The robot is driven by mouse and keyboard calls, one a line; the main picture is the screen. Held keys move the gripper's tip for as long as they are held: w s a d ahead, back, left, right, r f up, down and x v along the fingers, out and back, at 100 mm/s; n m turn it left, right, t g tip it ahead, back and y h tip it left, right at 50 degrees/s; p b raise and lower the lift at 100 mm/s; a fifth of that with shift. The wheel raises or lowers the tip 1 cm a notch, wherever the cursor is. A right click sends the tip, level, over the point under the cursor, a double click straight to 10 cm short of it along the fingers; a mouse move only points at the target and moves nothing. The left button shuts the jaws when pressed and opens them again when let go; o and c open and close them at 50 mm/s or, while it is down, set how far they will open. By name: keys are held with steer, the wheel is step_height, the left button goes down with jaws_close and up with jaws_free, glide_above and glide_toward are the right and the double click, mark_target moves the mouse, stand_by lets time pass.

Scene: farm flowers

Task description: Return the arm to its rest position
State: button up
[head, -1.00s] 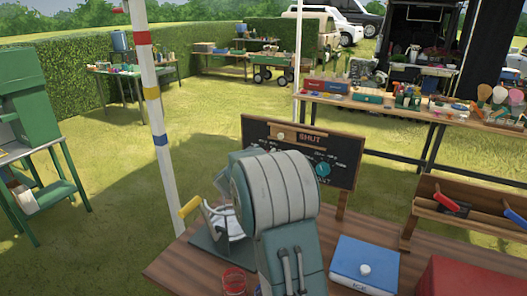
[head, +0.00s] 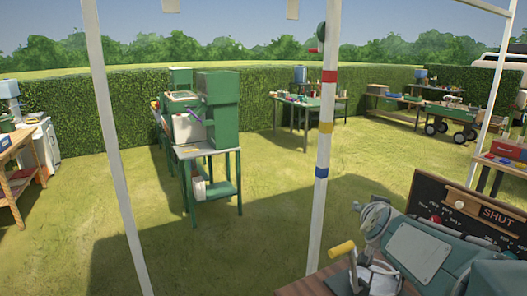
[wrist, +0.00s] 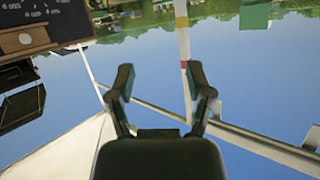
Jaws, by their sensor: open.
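My gripper (wrist: 160,84) shows in the wrist view with its two dark fingers spread apart. It is open and nothing is between the fingers. Behind the fingers are sky and a white frame bar. The wrist picture is upside down, with the trees along its top edge. In the head view I cannot make out the fingers. A green and grey body fills the bottom right corner there, and I cannot tell whether it is part of my arm.
A yellow-handled crank device (head: 366,270) and the SHUT chalkboard (head: 450,205) stand close at the bottom right; the chalkboard also shows in the wrist view (wrist: 62,20). White poles (head: 322,155) stand nearby. A green machine (head: 205,130) stands on the lawn, with open grass around it.

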steer(key=s+a+f+n+g+y, duration=0.1)
steer(key=s+a+f+g, duration=0.1)
steer(key=s, duration=0.7)
steer(key=s+a+f+n+g+y, duration=0.1)
steer(key=s+a+f+g, duration=0.2)
steer(key=s, duration=0.7)
steer(key=s+a+f+n+g+y, duration=0.1)
steer(key=s+a+f+g, duration=0.2)
steer(key=s, duration=0.6)
steer(key=shift+s+a+f+n, duration=0.3)
steer(key=shift+s+a+n, duration=0.05)
steer(key=shift+a+n, duration=0.1)
